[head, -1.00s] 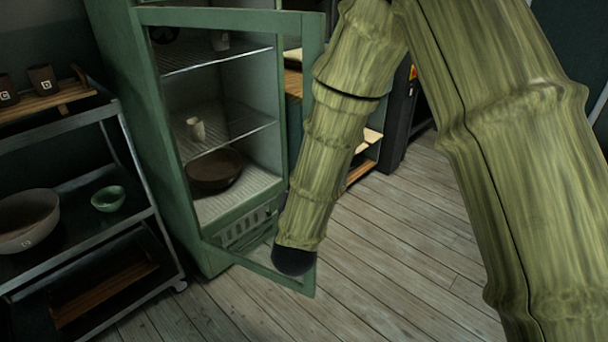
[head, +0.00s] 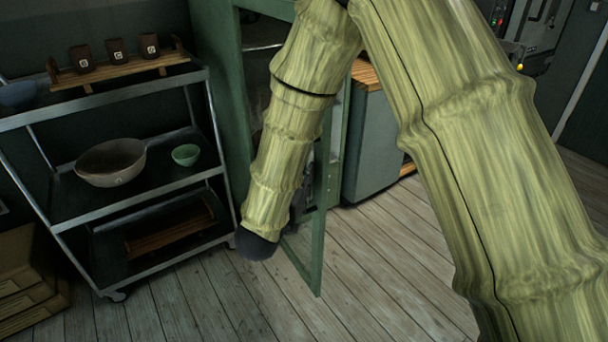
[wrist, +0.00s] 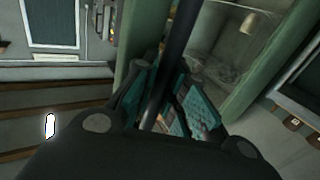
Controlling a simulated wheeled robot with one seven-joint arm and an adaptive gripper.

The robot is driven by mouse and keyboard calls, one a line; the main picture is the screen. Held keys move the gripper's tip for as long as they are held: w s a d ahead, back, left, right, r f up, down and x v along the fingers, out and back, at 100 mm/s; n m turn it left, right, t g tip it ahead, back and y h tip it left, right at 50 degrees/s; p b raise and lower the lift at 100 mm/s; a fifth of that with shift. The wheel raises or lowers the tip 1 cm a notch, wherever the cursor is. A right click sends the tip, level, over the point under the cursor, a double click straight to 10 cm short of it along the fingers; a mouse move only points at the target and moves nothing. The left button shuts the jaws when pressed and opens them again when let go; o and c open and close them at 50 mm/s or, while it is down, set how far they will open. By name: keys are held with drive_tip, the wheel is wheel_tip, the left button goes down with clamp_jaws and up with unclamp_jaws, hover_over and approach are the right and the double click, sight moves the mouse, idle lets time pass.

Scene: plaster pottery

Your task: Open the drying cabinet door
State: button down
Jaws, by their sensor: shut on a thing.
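The green drying cabinet (head: 215,60) stands at the upper centre of the head view, partly hidden by my arm. Its glass-paned, green-framed door (head: 317,250) stands ajar, angled out over the floor. In the wrist view, my gripper (wrist: 168,105) has its teal-padded fingers closed around a dark, straight bar (wrist: 180,35), which looks like the door handle. A green frame member (wrist: 130,45) runs beside it. In the head view my gripper is mostly hidden behind my forearm.
A metal shelf cart (head: 135,205) stands left of the cabinet, holding dark cups (head: 116,50), a large bowl (head: 110,165) and a small green bowl (head: 186,155). Boxes (head: 30,290) sit at lower left. A grey unit (head: 380,150) stands behind the door. Plank floor in front is clear.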

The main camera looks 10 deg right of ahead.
drive_tip(key=shift+s+a, duration=0.15)
drive_tip(key=shift+f, duration=0.1)
drive_tip(key=c, duration=1.5)
unclamp_jaws()
drive_tip(key=shift+s, duration=0.1)
drive_tip(key=shift+o, duration=0.2)
drive_tip(key=v, duration=1.1)
drive_tip(key=shift+s+a, duration=0.2)
drive_tip(key=shift+s, duration=0.1)
